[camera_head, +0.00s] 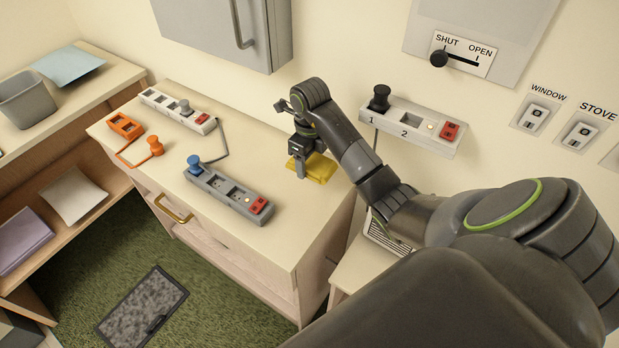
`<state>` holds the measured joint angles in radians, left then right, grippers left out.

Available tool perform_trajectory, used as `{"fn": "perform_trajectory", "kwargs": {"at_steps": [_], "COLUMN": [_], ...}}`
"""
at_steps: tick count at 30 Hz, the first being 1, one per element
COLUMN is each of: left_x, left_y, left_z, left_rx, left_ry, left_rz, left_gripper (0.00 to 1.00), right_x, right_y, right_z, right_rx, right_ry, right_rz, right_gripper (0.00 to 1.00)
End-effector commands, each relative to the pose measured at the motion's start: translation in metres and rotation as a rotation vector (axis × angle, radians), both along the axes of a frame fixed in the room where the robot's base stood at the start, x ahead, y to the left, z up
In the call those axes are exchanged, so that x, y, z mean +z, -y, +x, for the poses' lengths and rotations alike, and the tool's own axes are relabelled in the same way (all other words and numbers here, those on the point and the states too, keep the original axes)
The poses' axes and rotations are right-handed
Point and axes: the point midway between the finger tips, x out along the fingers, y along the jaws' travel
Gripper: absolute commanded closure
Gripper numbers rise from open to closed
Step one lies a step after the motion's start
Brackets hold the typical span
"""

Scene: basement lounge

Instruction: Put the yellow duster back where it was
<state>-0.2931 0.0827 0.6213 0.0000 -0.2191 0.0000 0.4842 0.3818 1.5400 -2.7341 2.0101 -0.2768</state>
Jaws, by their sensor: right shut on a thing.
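The yellow duster (320,170) is at the right back part of the light wooden cabinet top (285,232). My right gripper (301,172) points down at its left side and is shut on it. The gripper hides part of the duster. I cannot tell whether the duster rests on the top or is just above it. My left gripper is not in view.
A grey power strip (228,192) with a blue plug, a white strip (178,110) and an orange socket (126,126) with its plug lie left of the duster. A wall strip (410,123) is right of my gripper. A grey wall cabinet (225,30) hangs above.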

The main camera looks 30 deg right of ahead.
Motion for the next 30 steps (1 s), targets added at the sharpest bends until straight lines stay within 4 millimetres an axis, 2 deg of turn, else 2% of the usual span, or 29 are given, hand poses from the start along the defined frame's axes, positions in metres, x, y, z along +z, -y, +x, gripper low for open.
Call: {"fn": "perform_trajectory", "kwargs": {"at_steps": [1, 4, 6, 9, 15, 17, 21, 30], "left_x": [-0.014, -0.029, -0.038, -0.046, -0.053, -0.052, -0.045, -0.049], "left_y": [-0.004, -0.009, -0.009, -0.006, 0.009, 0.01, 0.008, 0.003], "left_z": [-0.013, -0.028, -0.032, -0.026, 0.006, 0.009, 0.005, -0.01], "left_rx": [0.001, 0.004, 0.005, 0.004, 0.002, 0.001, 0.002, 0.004], "left_ry": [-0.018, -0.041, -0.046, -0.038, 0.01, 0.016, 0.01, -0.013], "left_rz": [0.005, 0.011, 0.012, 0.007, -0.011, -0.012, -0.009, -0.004], "left_gripper": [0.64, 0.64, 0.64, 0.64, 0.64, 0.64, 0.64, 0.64], "right_x": [-0.014, -0.028, -0.037, -0.046, -0.061, -0.067, -0.084, -0.089], "right_y": [0.0, 0.0, 0.0, 0.0, 0.0, 0.0, 0.0, 0.0], "right_z": [0.0, 0.0, 0.0, 0.0, 0.0, 0.0, 0.0, 0.0], "right_rx": [0.0, 0.0, 0.0, 0.0, 0.0, 0.0, -0.001, 0.0], "right_ry": [-0.001, 0.0, 0.0, -0.001, -0.001, -0.004, -0.003, 0.0], "right_rz": [0.0, 0.0, 0.0, 0.0, 0.001, 0.001, 0.001, -0.001], "right_gripper": [0.6, 0.6, 0.6, 0.6, 0.6, 0.6, 0.6, 0.6]}}
